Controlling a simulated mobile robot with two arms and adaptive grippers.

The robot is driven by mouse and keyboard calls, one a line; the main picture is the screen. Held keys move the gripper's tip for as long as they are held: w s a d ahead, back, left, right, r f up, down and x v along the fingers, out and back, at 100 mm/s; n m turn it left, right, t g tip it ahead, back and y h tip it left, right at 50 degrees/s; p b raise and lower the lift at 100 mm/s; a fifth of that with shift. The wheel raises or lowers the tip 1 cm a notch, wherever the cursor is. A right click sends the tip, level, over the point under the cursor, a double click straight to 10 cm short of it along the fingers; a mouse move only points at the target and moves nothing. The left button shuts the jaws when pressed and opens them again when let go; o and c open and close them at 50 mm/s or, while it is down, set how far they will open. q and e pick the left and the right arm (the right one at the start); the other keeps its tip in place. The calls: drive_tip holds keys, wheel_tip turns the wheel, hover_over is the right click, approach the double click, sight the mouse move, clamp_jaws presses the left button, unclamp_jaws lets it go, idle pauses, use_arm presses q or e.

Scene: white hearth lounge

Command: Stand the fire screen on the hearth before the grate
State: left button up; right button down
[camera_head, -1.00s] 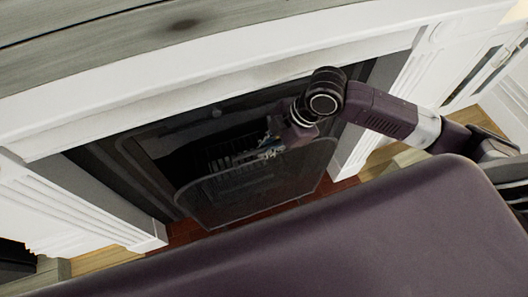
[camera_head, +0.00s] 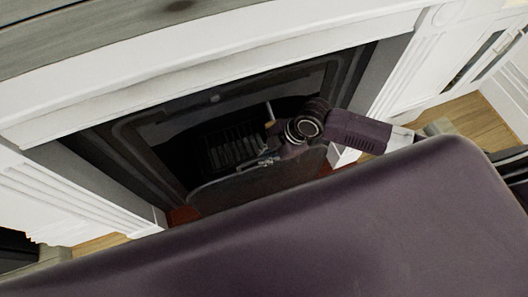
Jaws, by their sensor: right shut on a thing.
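The fire screen (camera_head: 232,188) is a dark, see-through panel with a rounded top edge. It is in front of the grate (camera_head: 232,146), whose dark bars show above it inside the fireplace. My right gripper (camera_head: 266,161) is shut on the fire screen at its top edge. The hearth (camera_head: 182,215) is a strip of red tile, showing mostly at the screen's left. The screen's lower edge is hidden behind my own purple body, so I cannot tell whether it touches the hearth. My left gripper is not in view.
A white mantel (camera_head: 215,78) runs across above the opening. White fluted pillars stand at the left (camera_head: 75,190) and right (camera_head: 405,75) of it. Wooden floor (camera_head: 470,122) shows at the right. A thin light rod (camera_head: 269,111) stands up behind my right gripper.

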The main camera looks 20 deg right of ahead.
drive_tip(key=shift+w+a+f, duration=0.15)
drive_tip(key=shift+f, duration=0.55)
drive_tip(key=c, duration=2.3)
unclamp_jaws()
drive_tip(key=shift+s+f, duration=0.3)
drive_tip(key=shift+s, duration=0.1)
drive_tip(key=shift+c, duration=0.2)
drive_tip(key=shift+o, duration=1.5)
drive_tip(key=shift+w, duration=0.1)
drive_tip(key=shift+r, duration=0.1)
